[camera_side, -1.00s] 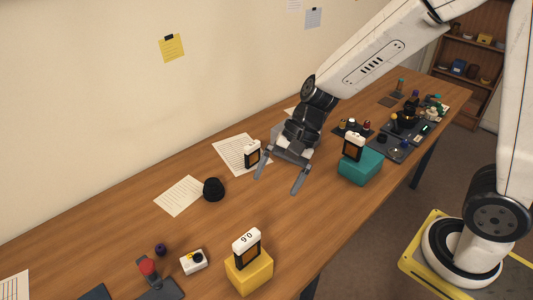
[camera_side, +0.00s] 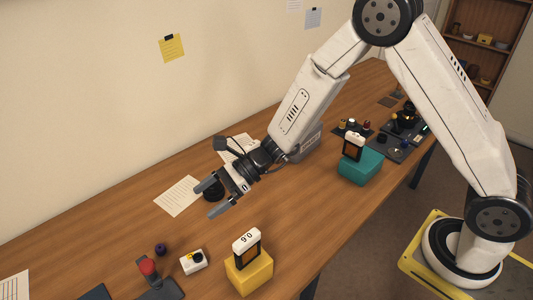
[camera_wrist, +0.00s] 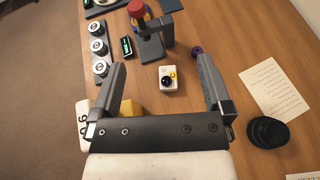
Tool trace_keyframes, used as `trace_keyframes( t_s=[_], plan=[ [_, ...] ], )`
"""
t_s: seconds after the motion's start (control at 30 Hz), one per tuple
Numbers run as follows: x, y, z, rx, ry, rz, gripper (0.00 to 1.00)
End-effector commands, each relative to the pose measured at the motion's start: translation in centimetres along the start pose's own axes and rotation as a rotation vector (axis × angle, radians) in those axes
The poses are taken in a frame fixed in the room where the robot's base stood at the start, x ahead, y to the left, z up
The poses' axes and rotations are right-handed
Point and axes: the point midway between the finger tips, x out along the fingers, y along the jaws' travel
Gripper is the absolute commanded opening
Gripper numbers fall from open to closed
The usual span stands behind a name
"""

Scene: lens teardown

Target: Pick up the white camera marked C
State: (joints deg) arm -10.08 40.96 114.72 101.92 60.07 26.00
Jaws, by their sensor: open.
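A small white camera (camera_side: 193,262) with a black round part and a yellow spot lies on the table at the front left in the side view. It also shows in the wrist view (camera_wrist: 165,85), between and beyond my fingers. I cannot read a letter on it. My gripper (camera_side: 213,197) is open and empty, above the table and up and to the right of the camera in the side view. In the wrist view my gripper (camera_wrist: 162,65) has its two fingers wide apart, one on each side of the camera.
A black round object (camera_side: 213,194) is behind my gripper. A teal block (camera_side: 359,168) is farther right.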

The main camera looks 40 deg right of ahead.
Motion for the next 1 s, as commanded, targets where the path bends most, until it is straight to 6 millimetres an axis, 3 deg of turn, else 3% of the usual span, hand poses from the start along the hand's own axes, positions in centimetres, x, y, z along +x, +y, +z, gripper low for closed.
trace_keyframes(
  t_s=[0.2, 0.5, 0.7, 1.0],
  plan=[
    [2.3, 0.1, -5.8, 0.004, 0.003, 0.002, 1.00],
    [5.0, 0.1, -12.4, 0.001, 0.003, 0.002, 1.00],
    [5.9, 0.0, -14.5, -0.002, 0.001, 0.000, 1.00],
    [6.3, 0.0, -14.8, -0.004, 0.002, 0.001, 1.00]
  ],
)
